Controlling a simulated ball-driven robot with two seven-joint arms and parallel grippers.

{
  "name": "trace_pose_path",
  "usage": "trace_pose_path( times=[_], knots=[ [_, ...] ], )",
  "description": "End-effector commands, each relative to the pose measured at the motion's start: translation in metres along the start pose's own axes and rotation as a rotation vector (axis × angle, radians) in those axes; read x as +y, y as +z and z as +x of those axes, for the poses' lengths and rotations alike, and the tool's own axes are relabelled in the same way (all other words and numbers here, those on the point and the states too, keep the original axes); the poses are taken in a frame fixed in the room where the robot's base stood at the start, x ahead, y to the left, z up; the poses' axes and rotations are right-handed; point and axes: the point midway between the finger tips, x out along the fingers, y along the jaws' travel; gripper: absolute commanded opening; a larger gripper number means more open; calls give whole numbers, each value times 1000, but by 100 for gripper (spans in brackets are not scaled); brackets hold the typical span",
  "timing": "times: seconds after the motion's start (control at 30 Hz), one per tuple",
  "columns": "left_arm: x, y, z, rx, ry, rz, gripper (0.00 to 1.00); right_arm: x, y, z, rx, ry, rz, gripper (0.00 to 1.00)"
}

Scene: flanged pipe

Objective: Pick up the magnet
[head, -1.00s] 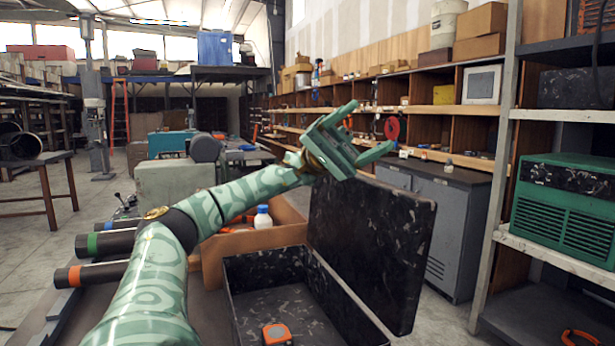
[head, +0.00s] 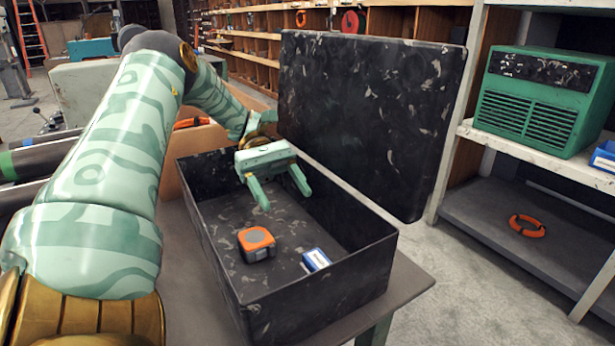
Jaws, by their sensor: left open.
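My left gripper (head: 283,198) is open and empty, with its fingers pointing down into the open black box (head: 325,288). Inside the box, an orange and grey tape-measure-like block (head: 256,244) lies on the floor, below and left of the fingers. A small blue and white block (head: 316,259) lies near the front wall, below and right of the fingers. The fingers appear apart from both. I cannot tell for sure which thing is the magnet. My right gripper is out of view.
The box's black lid (head: 370,120) stands raised behind it. The box sits on a table (head: 405,285) near its right edge. A cardboard box (head: 178,170) is behind left, with dark pipes at left. At right, a shelf holds a green unit (head: 535,100) and an orange ring (head: 527,226).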

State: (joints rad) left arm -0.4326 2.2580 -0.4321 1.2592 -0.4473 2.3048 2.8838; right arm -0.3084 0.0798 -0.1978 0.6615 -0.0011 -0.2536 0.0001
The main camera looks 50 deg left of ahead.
Motion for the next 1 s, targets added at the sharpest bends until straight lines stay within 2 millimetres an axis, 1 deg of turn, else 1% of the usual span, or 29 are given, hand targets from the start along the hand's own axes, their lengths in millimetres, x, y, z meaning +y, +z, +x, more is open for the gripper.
trace_pose_path(
  times=[0.03, 0.13, 0.2, 0.3, 0.43, 0.53, 0.67, 0.77, 0.9, 1.0],
  knots=[
    [0, -3, 4, 4, -10, -16, 66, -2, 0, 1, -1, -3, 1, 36],
    [-1, -4, 19, 3, -16, -24, 66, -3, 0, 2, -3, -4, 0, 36],
    [-2, -4, 35, 3, -14, -26, 66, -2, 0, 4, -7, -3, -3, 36],
    [-2, -4, 62, 3, -14, -27, 66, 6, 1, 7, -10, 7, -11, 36],
    [-2, -5, 91, 3, -12, -24, 66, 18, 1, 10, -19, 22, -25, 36],
    [-2, -5, 105, 4, -12, -23, 66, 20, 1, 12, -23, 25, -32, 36],
    [-3, -4, 113, 5, -10, -22, 66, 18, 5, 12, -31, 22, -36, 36],
    [-4, -4, 125, 4, -11, -22, 66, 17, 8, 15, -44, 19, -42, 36],
    [-8, -3, 149, 3, -11, -24, 66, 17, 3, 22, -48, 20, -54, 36],
    [-8, -2, 161, 4, -11, -22, 66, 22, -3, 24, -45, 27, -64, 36]
  ],
)
